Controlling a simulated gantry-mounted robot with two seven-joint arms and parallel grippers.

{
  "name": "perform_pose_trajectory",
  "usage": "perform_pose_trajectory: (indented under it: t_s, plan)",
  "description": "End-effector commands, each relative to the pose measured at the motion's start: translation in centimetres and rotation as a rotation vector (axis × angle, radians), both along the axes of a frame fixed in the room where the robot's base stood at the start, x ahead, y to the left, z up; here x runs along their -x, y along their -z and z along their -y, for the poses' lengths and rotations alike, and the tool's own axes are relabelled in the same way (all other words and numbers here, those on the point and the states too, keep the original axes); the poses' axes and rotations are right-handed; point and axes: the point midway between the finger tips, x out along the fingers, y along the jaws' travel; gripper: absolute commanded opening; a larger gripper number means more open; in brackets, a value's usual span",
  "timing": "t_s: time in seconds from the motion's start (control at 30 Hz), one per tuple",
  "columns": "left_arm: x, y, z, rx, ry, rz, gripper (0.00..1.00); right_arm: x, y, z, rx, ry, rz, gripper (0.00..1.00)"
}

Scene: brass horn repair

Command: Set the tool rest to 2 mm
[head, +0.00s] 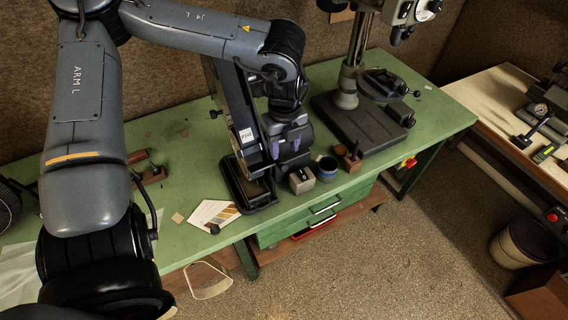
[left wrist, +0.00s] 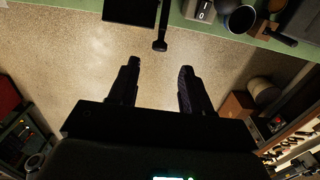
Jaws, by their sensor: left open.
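The belt machine (head: 240,110), with a tall tilted dark belt arm, stands on a dark base (head: 236,186) at the bench's front edge. Which part is its tool rest I cannot tell; my gripper and forearm hide part of it. My left gripper (head: 287,152) is beside the machine on its right, pointing down. In the left wrist view, its two dark fingers (left wrist: 158,78) are apart with nothing between them. A dark rod with a round knob (left wrist: 160,45) juts past the bench edge, just ahead of the fingertips and apart from them. My right gripper is not in view.
A grey switch box (head: 301,180), a blue cup (head: 327,171) and a wooden block (head: 350,159) stand right of the machine. A drill press base (head: 362,122) is farther right. A card (head: 213,213) lies left. The floor in front is clear.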

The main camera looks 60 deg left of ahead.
Motion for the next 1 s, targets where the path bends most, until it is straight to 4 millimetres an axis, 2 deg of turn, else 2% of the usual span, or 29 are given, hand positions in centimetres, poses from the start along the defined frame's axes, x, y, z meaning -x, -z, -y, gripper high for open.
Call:
perform_pose_trajectory:
  t_s: [0.2,0.4,0.6,0.9,1.0]
  plan:
    - [0.1,3.8,0.0,0.002,-0.001,-0.006,0.49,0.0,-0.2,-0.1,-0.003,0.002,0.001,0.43]
    - [0.1,6.2,0.0,0.001,-0.001,-0.004,0.49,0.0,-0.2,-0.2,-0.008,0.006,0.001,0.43]
    - [0.1,7.3,0.0,0.000,-0.001,-0.002,0.49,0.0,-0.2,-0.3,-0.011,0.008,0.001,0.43]
    - [0.0,7.5,0.0,0.001,-0.001,-0.001,0.49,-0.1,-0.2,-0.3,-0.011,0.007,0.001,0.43]
    - [0.0,7.5,0.0,0.001,-0.001,-0.001,0.35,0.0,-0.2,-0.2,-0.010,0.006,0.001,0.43]
